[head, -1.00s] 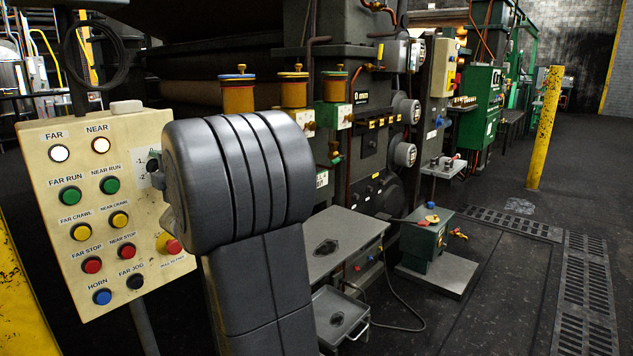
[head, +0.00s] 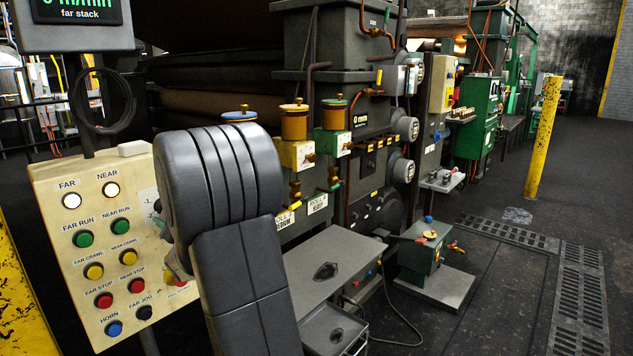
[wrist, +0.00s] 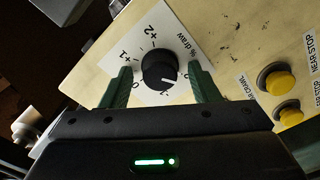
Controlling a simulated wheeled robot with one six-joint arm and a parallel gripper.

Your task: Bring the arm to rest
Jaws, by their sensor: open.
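My gripper (wrist: 161,68) shows in the wrist view with two green fingers apart and nothing clamped between them. A black round knob (wrist: 158,72) on a white "% draw" plate (wrist: 178,33) appears between the fingers, with a gap on each side. I cannot tell if the fingertips reach around the knob or stop in front of it. The knob's white mark points to the lower right of the wrist picture.
Yellow buttons (wrist: 281,82) sit right of the knob in the wrist view. A display (head: 80,22) stands above the panel. A grey table (head: 325,262) and a green box on a base (head: 425,250) stand right of my arm. A yellow post (head: 543,140) stands beyond; floor near it is clear.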

